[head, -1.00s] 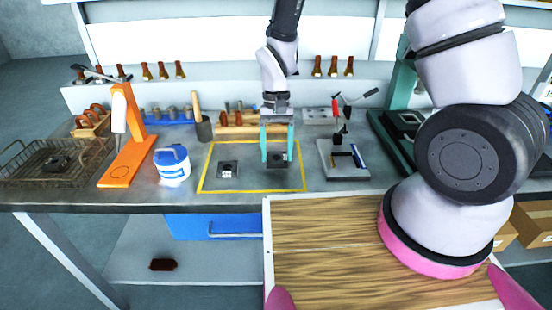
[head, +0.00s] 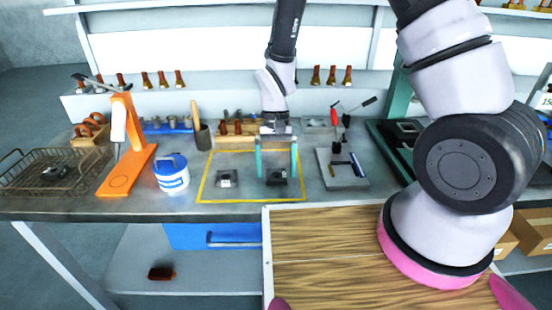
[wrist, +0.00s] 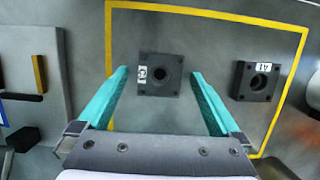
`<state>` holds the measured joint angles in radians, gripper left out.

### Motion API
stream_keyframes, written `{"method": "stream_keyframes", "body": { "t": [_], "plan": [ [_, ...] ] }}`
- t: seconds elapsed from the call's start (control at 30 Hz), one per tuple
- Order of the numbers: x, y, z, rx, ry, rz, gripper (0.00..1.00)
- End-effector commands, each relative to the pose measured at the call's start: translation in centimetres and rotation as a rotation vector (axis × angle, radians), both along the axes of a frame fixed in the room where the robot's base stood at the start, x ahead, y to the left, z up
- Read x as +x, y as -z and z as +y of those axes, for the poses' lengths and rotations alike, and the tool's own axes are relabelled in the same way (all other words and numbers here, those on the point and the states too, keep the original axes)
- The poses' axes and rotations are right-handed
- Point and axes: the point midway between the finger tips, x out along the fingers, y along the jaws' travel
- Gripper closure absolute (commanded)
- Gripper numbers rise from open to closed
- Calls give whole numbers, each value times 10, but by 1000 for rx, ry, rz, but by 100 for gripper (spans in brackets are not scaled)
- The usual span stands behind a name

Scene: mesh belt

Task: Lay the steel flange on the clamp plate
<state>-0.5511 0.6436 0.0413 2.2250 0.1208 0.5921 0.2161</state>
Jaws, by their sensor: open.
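Two dark square blocks with round centre holes lie inside the yellow outline. The one marked C1 (head: 277,177) is below my gripper (head: 276,174); it also shows in the wrist view (wrist: 160,75). The other block (head: 227,179), with a white tag, is to its left, and to the right in the wrist view (wrist: 259,81). I cannot tell which is the steel flange. My gripper is open, its teal fingers on either side of the C1 block, holding nothing. The grey plate with the red-handled clamp (head: 325,181), likely the clamp plate, stands right of the outline; its edge shows in the wrist view (wrist: 50,120).
A blue-and-white tub (head: 171,173) and an orange stand (head: 128,170) are left of the outline. A wire basket (head: 20,187) is at far left. Racks of tools line the bench's back. A green-framed machine (head: 381,140) is right of the clamp plate.

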Motion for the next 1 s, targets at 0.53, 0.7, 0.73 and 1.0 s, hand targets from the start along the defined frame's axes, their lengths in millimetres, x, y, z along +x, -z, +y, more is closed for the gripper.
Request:
{"method": "stream_keyframes", "body": {
  "t": [0.53,0.7,0.73,1.0],
  "plan": [
    [28,-97,-1,2,1,-3,0],
    [32,-113,-1,1,0,-2,0],
    [32,-114,-1,1,0,-1,0],
    [38,-138,-11,25,23,-39,0]
  ]
}}
